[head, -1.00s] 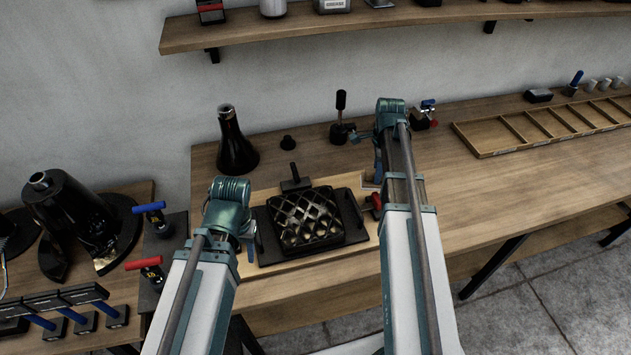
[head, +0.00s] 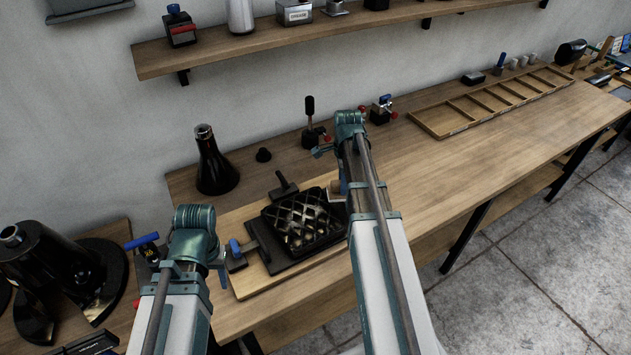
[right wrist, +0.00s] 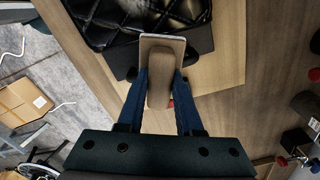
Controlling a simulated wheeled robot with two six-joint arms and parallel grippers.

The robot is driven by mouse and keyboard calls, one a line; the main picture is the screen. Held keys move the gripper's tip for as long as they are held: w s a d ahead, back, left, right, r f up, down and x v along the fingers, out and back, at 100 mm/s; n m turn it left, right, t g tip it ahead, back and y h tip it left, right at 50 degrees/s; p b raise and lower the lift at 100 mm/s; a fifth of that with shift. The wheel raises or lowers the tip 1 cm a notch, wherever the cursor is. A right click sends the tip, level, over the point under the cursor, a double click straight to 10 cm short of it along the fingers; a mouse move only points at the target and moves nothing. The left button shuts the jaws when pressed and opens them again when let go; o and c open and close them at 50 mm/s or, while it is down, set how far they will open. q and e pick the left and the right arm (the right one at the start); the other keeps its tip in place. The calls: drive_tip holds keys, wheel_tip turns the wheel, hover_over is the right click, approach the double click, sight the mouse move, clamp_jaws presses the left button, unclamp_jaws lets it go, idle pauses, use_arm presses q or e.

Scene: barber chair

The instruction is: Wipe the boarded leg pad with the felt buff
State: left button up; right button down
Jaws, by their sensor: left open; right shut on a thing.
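The boarded leg pad (head: 303,217) is a black quilted pad with pale smudges, lying on a dark board on a light wooden panel. Its edge shows at the top of the right wrist view (right wrist: 150,20). My right gripper (right wrist: 160,88) is shut on the felt buff (right wrist: 163,62), which has a rounded brown grip and a thin pale-edged plate. The buff (head: 335,190) is at the pad's right edge; I cannot tell whether it touches. My left gripper (head: 220,270) is open at the panel's left side, its fingers mostly hidden.
A blue-handled block (head: 236,256) sits beside the board's left side. A black T-handled tool (head: 284,186) lies behind the pad. A dark bottle (head: 214,165), a lever stand (head: 312,125) and an empty divided tray (head: 490,104) stand farther back.

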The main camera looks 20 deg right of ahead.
drive_tip(key=shift+s+a+r, duration=0.1)
drive_tip(key=shift+a, duration=0.05)
drive_tip(key=a+r+n+p, duration=0.3)
drive_tip(key=a+r+p, duration=0.3)
drive_tip(key=a, duration=0.1)
drive_tip(key=shift+s+n, duration=0.4)
drive_tip(key=shift+s, duration=0.05)
